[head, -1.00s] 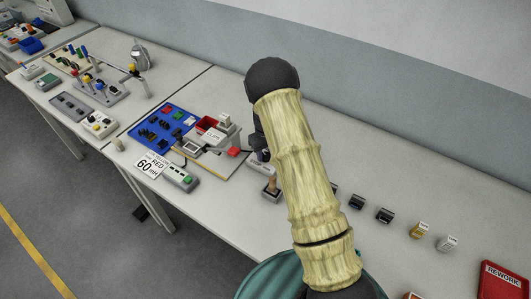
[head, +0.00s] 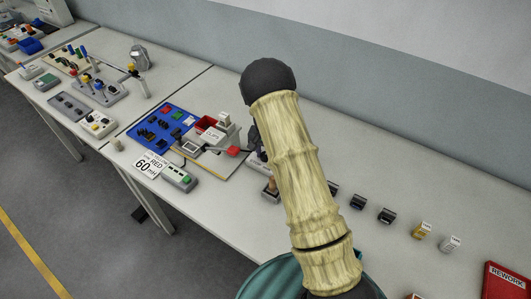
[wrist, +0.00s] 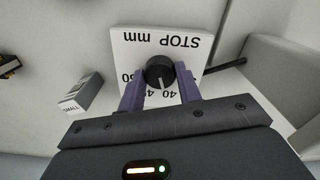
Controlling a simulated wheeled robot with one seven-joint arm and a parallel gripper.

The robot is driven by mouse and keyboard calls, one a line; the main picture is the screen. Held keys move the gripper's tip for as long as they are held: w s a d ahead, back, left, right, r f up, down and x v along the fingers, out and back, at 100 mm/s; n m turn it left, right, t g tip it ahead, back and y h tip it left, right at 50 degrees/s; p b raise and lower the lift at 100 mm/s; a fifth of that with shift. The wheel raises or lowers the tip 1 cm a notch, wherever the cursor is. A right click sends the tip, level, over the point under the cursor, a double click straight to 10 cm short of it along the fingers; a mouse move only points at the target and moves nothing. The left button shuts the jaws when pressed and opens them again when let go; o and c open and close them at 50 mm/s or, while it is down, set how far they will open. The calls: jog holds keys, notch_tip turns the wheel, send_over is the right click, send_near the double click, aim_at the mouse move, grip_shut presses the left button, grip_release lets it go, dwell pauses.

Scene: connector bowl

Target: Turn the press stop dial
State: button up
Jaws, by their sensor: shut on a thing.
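The stop dial is a round black knob (wrist: 160,71) with a pale pointer line, on a white plate (wrist: 128,44) printed "STOP mm", upside down in the wrist view. The pointer aims toward the gripper, close to the printed 40. My gripper (wrist: 160,80) has its two purple fingers on either side of the knob and is shut on it. Part of the scale is hidden by the fingers. In the head view my arm hides the dial and most of the gripper.
A box marked "SMALL" (wrist: 80,94) stands left of the dial in the wrist view. A dark rod (wrist: 225,66) lies to its right.

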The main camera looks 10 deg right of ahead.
jog(key=m, duration=0.3)
jog(key=shift+r+m, duration=0.1)
jog(key=shift+m, duration=2.2)
jog(key=o, duration=1)
notch_tip(320, 180, up, 17)
jog(key=b, duration=0.2)
jog(key=shift+r, duration=0.2)
